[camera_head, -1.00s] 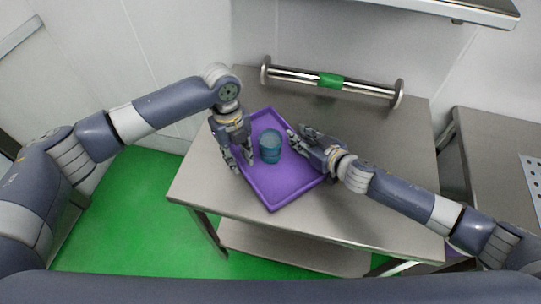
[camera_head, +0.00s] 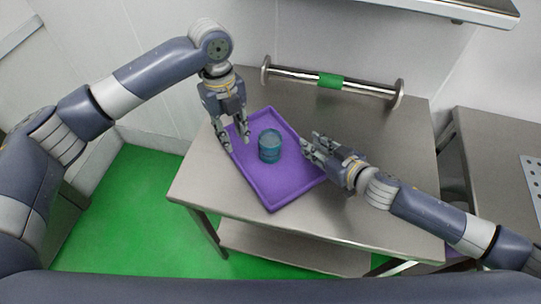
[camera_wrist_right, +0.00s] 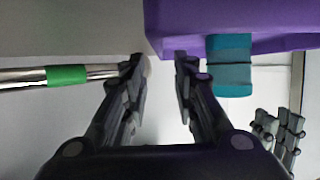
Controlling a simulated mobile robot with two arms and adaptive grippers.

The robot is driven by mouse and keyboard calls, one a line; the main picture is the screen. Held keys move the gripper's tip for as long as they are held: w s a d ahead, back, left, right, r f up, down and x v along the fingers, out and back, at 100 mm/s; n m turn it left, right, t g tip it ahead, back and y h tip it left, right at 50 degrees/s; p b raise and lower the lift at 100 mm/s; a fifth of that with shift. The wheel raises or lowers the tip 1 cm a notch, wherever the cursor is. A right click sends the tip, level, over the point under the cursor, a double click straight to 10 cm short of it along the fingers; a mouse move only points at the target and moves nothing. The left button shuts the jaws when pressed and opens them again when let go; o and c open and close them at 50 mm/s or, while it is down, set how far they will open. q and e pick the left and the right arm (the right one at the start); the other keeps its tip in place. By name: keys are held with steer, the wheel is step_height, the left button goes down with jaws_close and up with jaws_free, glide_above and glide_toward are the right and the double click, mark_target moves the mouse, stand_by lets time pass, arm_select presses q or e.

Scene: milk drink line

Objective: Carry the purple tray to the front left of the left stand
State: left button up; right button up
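The purple tray (camera_head: 282,188) lies on the metal stand's top (camera_head: 350,225), towards its left side. A teal cup (camera_head: 270,147) stands in the tray. My left gripper (camera_head: 237,144) is open and empty at the tray's left edge, fingers pointing down. My right gripper (camera_head: 307,148) is open and empty at the tray's right edge. In the right wrist view the right gripper's fingers (camera_wrist_right: 161,66) are apart with nothing between them. The tray (camera_wrist_right: 215,22), the cup (camera_wrist_right: 229,70) and my left gripper (camera_wrist_right: 280,135) also show there.
A metal bar with round ends and a green band (camera_head: 330,81) runs along the stand's back. Another metal table (camera_head: 495,150) stands to the right. A shelf (camera_head: 450,8) overhangs at the top right.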

steer(key=v, duration=0.5)
steer(key=shift+s+d+r, duration=0.15)
steer(key=shift+s, duration=0.15)
steer(key=shift+s+d, duration=0.1)
